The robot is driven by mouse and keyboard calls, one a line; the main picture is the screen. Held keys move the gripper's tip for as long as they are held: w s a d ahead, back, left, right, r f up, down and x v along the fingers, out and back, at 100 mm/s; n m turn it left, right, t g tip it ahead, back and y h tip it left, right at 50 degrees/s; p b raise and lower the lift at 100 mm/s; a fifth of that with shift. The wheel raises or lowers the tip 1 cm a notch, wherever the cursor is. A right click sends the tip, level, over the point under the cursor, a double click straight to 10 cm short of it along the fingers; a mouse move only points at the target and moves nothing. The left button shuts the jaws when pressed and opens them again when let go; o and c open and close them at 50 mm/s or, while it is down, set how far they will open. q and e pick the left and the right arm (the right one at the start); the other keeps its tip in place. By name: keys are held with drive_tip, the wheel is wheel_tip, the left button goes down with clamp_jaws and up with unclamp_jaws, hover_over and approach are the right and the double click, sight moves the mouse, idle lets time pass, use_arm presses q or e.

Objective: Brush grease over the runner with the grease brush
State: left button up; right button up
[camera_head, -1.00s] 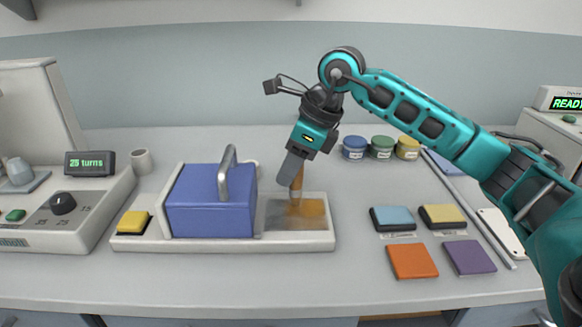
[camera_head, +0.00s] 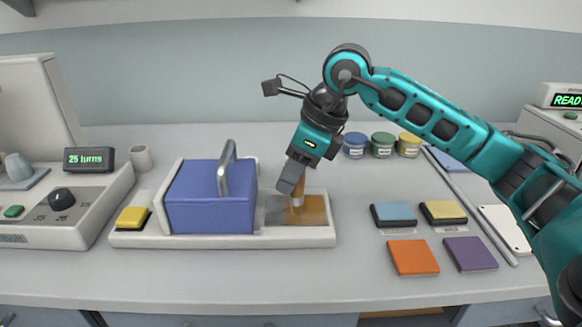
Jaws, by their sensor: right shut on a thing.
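My right gripper (camera_head: 293,185) is shut on the grease brush (camera_head: 297,197), tilted down over the right part of the white tray base. The brush's handle end is hidden in the jaws, and its low end is at or very near the runner. The runner (camera_head: 276,217) is a grey metal plate in the tray (camera_head: 300,238), with an orange-brown grease layer (camera_head: 313,211) over its right part and bare grey at its left. A blue block with a metal handle (camera_head: 208,200) stands on the tray left of the runner. My left gripper is not in view.
A yellow pad (camera_head: 133,218) is on the tray's left end. Jars (camera_head: 382,145) stand behind at right. Blue (camera_head: 393,214), yellow, orange (camera_head: 413,257) and purple pads lie at right, by a long rod (camera_head: 470,203). A machine with a dial (camera_head: 62,196) stands left. The front counter is clear.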

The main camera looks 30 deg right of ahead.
drive_tip(key=shift+s+a, duration=0.6)
drive_tip(key=shift+s, duration=0.3)
wheel_tip(320, 180, up, 5)
drive_tip(key=p, duration=0.3)
drive_tip(key=shift+f, duration=0.2)
